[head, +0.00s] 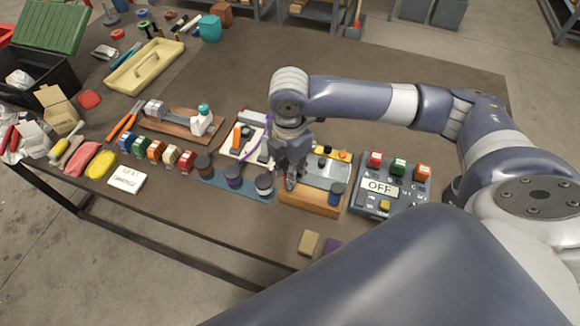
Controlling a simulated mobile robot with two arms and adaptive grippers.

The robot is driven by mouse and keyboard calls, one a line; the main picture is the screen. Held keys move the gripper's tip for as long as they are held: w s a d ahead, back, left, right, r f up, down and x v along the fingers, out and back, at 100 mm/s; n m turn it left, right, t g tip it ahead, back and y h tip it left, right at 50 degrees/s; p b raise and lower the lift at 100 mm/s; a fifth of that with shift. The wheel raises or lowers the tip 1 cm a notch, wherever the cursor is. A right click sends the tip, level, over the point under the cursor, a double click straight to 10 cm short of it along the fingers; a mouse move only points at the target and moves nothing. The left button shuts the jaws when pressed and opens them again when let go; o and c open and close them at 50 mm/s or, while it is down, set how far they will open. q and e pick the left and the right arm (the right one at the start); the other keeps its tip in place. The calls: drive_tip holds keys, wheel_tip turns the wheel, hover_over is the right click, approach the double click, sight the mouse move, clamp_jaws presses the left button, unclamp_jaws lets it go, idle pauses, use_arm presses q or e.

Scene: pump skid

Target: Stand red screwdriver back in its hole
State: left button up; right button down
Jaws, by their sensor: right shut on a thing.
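My right gripper (291,178) points down over the left end of a wooden block (308,199) with a grey top. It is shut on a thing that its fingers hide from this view. I cannot make out a red screwdriver at the fingertips, nor a hole under them. A dark blue-capped piece (336,194) stands at the block's right end. My left gripper is not in view.
Dark-lidded jars (264,185) stand on a blue mat close left of the block. A control box (385,190) reading OFF sits close right. A white tray (240,152) lies behind left. The table's front edge near a tan block (309,242) is mostly clear.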

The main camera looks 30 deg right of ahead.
drive_tip(key=shift+f, duration=0.9)
drive_tip(key=c, duration=1.3)
unclamp_jaws()
wheel_tip(320, 180, up, 12)
drive_tip(key=shift+r, duration=0.1)
